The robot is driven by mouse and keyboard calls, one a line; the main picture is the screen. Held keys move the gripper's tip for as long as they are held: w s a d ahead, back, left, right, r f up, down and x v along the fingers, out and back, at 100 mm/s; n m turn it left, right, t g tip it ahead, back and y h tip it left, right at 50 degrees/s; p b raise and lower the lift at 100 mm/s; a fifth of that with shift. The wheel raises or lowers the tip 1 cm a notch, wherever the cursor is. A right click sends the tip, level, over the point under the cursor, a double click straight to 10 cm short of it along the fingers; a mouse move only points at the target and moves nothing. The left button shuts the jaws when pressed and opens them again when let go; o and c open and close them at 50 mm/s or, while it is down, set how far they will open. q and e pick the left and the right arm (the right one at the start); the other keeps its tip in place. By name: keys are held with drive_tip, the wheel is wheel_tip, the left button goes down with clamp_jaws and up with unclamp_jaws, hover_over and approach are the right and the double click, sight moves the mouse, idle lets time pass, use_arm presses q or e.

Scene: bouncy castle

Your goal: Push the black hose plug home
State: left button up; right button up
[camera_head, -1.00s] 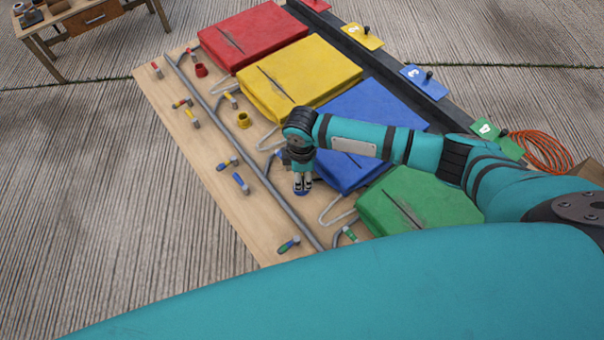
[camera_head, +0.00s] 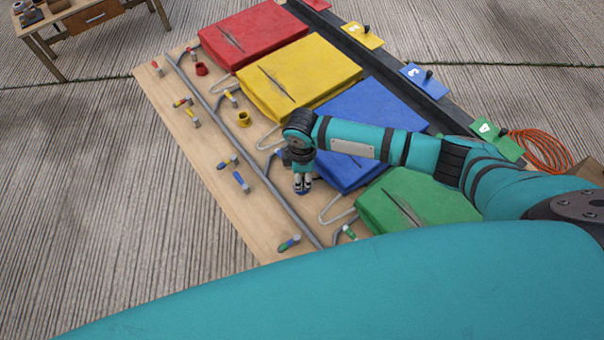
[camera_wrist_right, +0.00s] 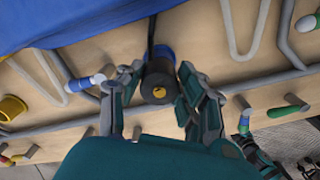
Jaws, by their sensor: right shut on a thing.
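My right gripper (camera_head: 302,187) points down at the board beside the blue cushion. In the right wrist view its two fingers (camera_wrist_right: 158,80) are closed around a black hose plug (camera_wrist_right: 157,75) with a brass-coloured end. A blue ring-shaped socket (camera_wrist_right: 164,52) shows just behind the plug, and a dark hose runs up beyond it. In the head view only a bit of blue shows under the fingertips. The fingers hide most of the plug there, so I cannot tell how deep it sits.
The wooden board (camera_head: 225,200) carries a grey pipe (camera_head: 268,183), several small coloured levers, a red cup (camera_head: 201,70) and a yellow cup (camera_head: 243,120). Red, yellow, blue (camera_head: 370,125) and green (camera_head: 418,203) cushions lie alongside. An orange coil (camera_head: 545,150) lies at the right.

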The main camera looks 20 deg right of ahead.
drive_tip(key=shift+f, duration=0.2)
drive_tip(key=o, duration=1.2)
drive_tip(key=shift+r, duration=0.15)
wheel_tip(320, 180, up, 12)
drive_tip(key=shift+f, duration=0.1)
